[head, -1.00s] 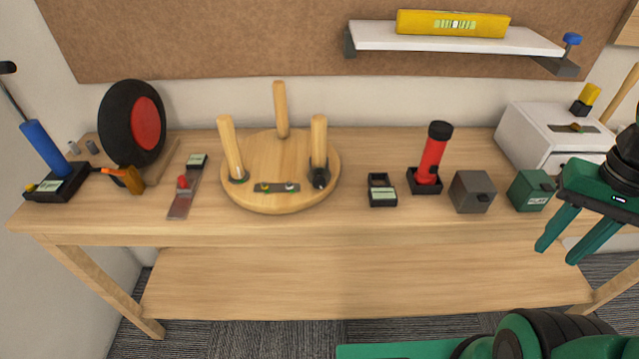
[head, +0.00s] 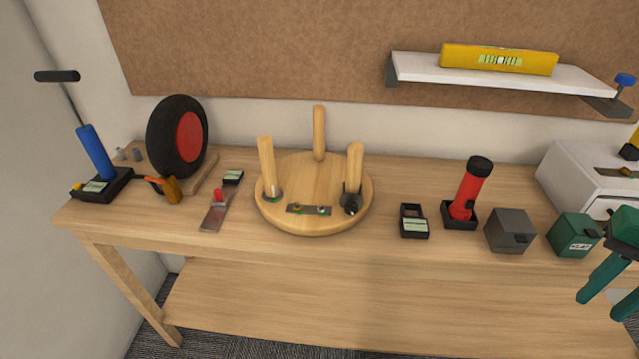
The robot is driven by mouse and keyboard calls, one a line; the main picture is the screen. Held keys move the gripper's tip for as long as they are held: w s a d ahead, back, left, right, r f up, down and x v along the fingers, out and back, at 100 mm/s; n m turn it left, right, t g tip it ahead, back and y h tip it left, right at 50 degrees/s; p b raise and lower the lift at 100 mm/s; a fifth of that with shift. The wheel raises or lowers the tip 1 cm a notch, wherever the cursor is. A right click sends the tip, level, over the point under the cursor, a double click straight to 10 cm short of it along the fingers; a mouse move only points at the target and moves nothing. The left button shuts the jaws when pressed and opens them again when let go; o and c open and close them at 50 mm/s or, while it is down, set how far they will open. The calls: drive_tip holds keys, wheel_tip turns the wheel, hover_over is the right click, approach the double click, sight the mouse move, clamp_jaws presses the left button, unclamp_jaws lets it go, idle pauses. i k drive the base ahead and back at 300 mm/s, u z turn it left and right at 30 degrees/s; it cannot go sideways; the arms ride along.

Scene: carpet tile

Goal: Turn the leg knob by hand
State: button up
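An upturned round wooden stool (head: 308,222) with three legs pointing up stands in the middle of the workbench. A black knob (head: 351,203) sits at the base of its right front leg (head: 355,167). The left front leg (head: 266,162) has a small dark ring at its base, and the back leg (head: 319,133) shows none. My gripper (head: 604,292) is at the right edge, in front of the bench and far from the knob. Its two green fingers are apart with nothing seen between them; part of it is cut off by the frame.
A small black box (head: 414,222), red flashlight (head: 467,190), grey box (head: 510,231) and green box (head: 574,236) stand right. A shelf (head: 490,71) holds a yellow level (head: 499,59).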

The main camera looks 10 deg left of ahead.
sight(350, 208)
drive_tip(key=u, duration=2.3)
drive_tip(key=k, duration=0.9)
drive_tip(key=z, duration=1.65)
